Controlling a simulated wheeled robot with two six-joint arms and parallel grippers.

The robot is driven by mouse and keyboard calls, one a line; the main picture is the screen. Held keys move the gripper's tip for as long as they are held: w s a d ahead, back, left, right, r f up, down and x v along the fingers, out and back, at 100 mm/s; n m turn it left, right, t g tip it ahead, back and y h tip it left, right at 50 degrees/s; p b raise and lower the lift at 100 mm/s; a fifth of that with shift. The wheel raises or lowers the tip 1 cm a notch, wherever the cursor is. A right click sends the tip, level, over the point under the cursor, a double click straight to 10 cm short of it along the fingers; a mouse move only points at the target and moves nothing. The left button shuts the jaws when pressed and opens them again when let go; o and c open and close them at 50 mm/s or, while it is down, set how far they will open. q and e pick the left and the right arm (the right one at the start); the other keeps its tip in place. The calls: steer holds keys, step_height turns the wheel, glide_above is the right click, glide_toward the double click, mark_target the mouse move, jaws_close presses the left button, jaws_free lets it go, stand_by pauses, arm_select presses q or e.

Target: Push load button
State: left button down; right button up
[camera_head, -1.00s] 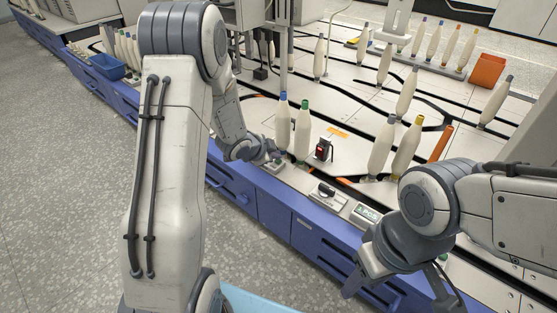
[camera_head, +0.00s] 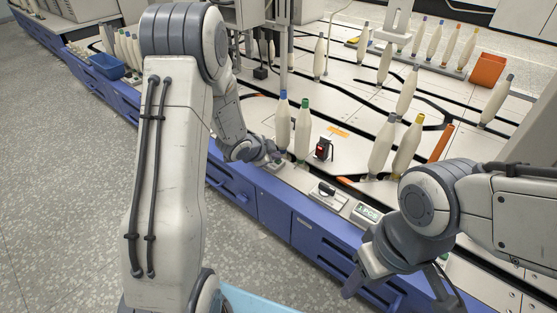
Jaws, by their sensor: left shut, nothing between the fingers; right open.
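My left gripper (camera_head: 273,156) is shut and empty at the front edge of the machine table. Its fingertips are at a small button box (camera_head: 279,166) with a green part, in front of the blue-topped bobbin (camera_head: 283,122). The fingers partly cover the box, so I cannot tell whether its button is pressed. My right gripper (camera_head: 365,275) hangs in front of the blue cabinet front at the lower right. It is open, with nothing seen between its fingers.
A green-topped bobbin (camera_head: 302,132) stands close to the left gripper. A red switch (camera_head: 323,149), a lever plate (camera_head: 326,195) and a small display box (camera_head: 367,213) lie further right along the edge. Several bobbins stand behind. An orange bin (camera_head: 487,70) is at the back right.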

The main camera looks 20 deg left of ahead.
stand_by(0.4)
arm_select(q)
steer(key=shift+r+p, duration=0.3)
steer(key=shift+p, duration=0.2)
step_height(320, 180, up, 6)
steer(key=p, duration=0.6)
stand_by(1.5)
